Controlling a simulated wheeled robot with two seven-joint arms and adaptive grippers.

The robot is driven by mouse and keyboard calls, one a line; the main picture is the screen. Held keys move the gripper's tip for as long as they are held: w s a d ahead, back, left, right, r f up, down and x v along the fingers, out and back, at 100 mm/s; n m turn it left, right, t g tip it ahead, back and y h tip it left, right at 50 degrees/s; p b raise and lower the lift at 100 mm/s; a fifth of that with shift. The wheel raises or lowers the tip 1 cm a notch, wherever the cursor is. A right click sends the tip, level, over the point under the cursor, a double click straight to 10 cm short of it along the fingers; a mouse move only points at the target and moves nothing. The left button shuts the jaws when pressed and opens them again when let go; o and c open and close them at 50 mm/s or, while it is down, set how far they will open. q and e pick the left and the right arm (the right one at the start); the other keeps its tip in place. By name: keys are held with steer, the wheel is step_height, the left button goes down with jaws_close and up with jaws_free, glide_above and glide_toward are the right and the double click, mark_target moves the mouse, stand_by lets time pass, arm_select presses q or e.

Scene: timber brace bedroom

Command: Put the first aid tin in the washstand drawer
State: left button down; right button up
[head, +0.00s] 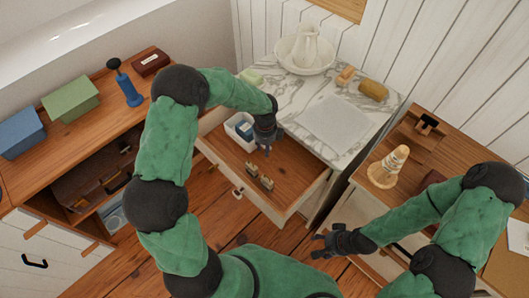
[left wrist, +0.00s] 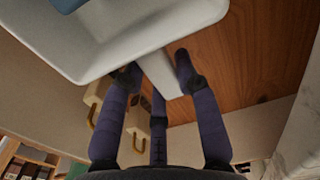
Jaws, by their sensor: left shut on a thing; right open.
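The washstand drawer (head: 290,180) is pulled open below the marble top. A white open tray (head: 232,122) with a blue thing (head: 245,131) in it is at its left end; it also shows in the left wrist view (left wrist: 130,25). My left gripper (head: 264,148) is over the drawer, shut on a white part of this tray; whether the tray touches the drawer floor is unclear. A dark red box (head: 152,62) with a small pale mark lies on the left cabinet; I cannot tell whether it is the first aid tin. My right gripper (head: 325,246) is open and empty, right of the drawer.
Two small tan objects (head: 260,177) stand in the drawer near its front. The marble top (head: 372,141) bears a basin (head: 305,55) with a jug, a cloth and soaps. A ring stacker (head: 389,167) stands on the right cabinet. The drawer's right part is bare.

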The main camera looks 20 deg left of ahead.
arm_select(q)
steer(key=shift+w+a+f, duration=0.2)
steer(key=shift+w+f, duration=0.05)
step_height(320, 180, down, 4)
steer(key=shift+w+r+b, duration=0.1)
steer(key=shift+r+b, duration=0.15)
steer(key=shift+b, duration=1)
steer(key=shift+r, duration=0.1)
steer(key=c, duration=0.9)
jaws_free()
step_height(320, 180, up, 12)
steer(key=p, duration=0.5)
